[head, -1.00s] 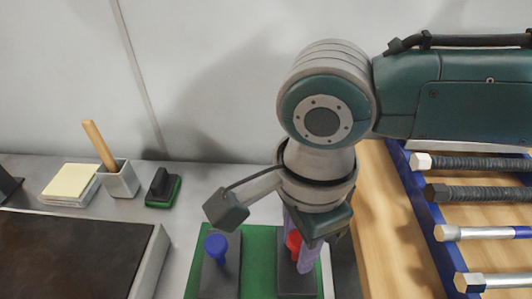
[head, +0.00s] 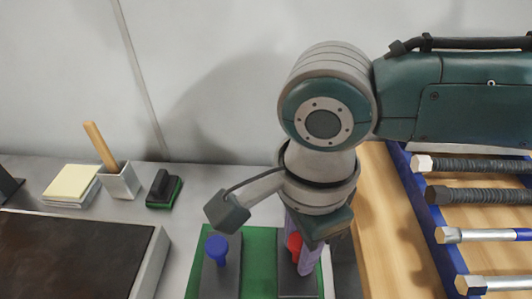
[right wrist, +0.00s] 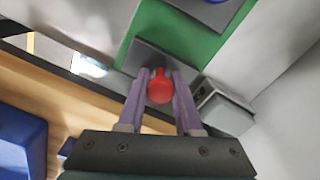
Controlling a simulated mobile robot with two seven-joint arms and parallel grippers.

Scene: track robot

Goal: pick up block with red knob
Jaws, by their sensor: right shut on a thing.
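The block with the red knob (head: 296,284) is a dark grey block on a green mat (head: 260,246). Its red knob (head: 294,246) stands up from it and is partly hidden by my right gripper (head: 300,258) in the head view. In the right wrist view the red knob (right wrist: 159,88) sits between the two purple fingers (right wrist: 160,90), with the grey block (right wrist: 160,60) behind it. My right gripper is shut on the red knob. The block appears to rest on the mat. My left gripper is not in view.
A similar grey block with a blue knob (head: 217,248) stands left on the mat. Further left are a black eraser with a green base (head: 163,188), a grey cup with a wooden stick (head: 119,181) and yellow notes (head: 72,181). A blue rack (head: 424,212) with rods lies right.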

